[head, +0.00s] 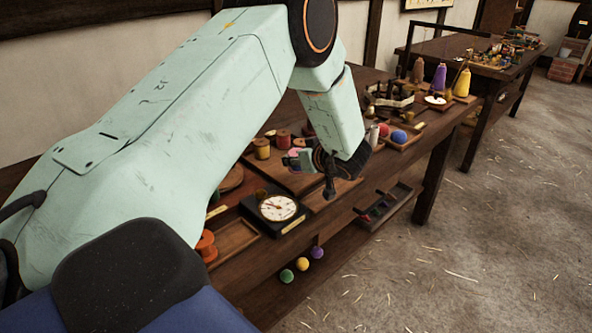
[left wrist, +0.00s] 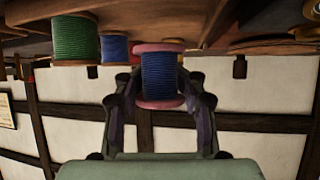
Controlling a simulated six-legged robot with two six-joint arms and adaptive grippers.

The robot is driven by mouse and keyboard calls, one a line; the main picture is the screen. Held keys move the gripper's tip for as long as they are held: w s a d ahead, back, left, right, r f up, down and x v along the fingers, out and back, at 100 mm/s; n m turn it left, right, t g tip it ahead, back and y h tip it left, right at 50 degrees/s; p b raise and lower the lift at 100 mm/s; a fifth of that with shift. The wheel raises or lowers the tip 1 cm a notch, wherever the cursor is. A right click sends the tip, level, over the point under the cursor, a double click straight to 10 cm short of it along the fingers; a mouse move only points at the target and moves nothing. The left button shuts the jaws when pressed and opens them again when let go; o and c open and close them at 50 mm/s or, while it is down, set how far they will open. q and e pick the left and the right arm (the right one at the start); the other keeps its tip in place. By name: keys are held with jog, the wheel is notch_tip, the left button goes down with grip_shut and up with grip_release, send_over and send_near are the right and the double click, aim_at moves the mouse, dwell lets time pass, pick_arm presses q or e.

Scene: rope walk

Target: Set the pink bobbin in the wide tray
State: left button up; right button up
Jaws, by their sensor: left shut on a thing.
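The bobbin with pink ends and dark blue thread (left wrist: 159,73) is between the two fingers of my left gripper (left wrist: 160,88) in the left wrist view, which looks upside down. The fingers are shut on it. In the head view my left gripper (head: 325,168) is low over the bench, at the end of the pale green arm, and partly hides what it holds. A shallow wooden tray (head: 285,180) lies beneath and left of it, with red and yellow bobbins at its back. I cannot tell for sure that this is the wide tray. My right gripper is not in view.
A dial scale (head: 278,208) stands in front of the gripper, beside a small tray (head: 233,240). An orange spool (head: 206,246) is near the front edge. Green (left wrist: 76,40) and blue (left wrist: 115,49) bobbins stand nearby. Cones and balls of yarn (head: 399,136) sit farther right.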

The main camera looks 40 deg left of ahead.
aim_at(296, 170)
pick_arm(q)
notch_tip(296, 170, down, 3)
jog(key=shift+s+d+f+b, duration=0.1)
jog(key=shift+s+b, duration=0.05)
jog(key=shift+b, duration=0.25)
jog(key=shift+f, duration=0.25)
jog(key=o, duration=1)
jog(key=shift+f, duration=0.15)
jog(key=shift+o, duration=1.1)
jog(key=shift+d+r, duration=0.1)
jog(key=shift+r, duration=0.5)
jog(key=p+v, duration=0.2)
jog(key=v, duration=0.9)
jog(key=shift+s+d+r, duration=0.1)
jog(key=shift+d, duration=0.2)
